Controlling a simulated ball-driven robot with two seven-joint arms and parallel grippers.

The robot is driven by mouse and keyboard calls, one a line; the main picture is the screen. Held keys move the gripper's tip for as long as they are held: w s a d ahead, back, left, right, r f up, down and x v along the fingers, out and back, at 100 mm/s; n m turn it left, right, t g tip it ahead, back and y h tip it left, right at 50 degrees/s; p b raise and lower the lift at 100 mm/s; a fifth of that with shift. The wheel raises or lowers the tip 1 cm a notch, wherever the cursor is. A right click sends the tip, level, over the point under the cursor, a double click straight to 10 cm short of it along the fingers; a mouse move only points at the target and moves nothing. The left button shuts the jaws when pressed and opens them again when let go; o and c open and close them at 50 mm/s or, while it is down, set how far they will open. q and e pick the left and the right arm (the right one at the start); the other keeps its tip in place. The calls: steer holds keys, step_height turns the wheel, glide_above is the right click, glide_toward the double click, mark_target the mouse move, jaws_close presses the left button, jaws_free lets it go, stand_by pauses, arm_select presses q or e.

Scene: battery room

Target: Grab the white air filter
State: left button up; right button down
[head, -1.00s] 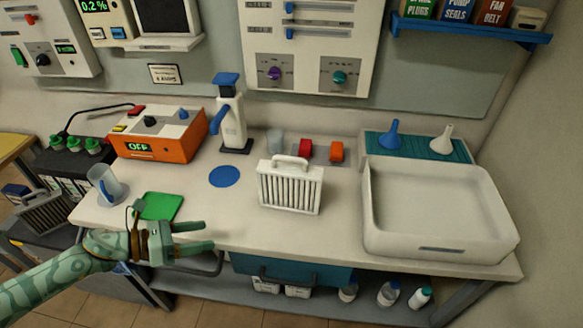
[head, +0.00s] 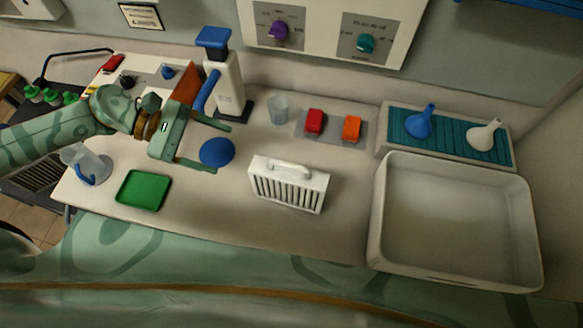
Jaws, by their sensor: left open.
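The white air filter (head: 287,190) stands upright on the bench in the middle of the head view. It has a handle on top and dark slots in its front face. My left gripper (head: 230,149) is open and empty, with its two fingers pointing right toward the filter. It is to the left of the filter and a little farther back, apart from it, beside the blue disc (head: 217,152). My right gripper is not in view.
A white pump dispenser (head: 228,85) stands close behind my left gripper. A deep white tray (head: 378,215) is right of the filter. The bench between gripper and filter is clear.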

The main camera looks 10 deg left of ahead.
arm_select(q)
steer(key=p, duration=0.1)
glide_toward(282, 172)
steer(key=p+x, duration=0.1)
steer(key=x, duration=0.2)
steer(key=shift+w+d, duration=0.15)
steer(key=shift+d, duration=0.05)
steer(key=shift+d+f, duration=0.35)
steer(key=shift+d, duration=0.2)
steer(key=p+x, duration=0.1)
steer(key=x, duration=0.3)
steer(key=shift+d+f, duration=0.2)
steer(key=shift+d, duration=0.1)
jaws_close()
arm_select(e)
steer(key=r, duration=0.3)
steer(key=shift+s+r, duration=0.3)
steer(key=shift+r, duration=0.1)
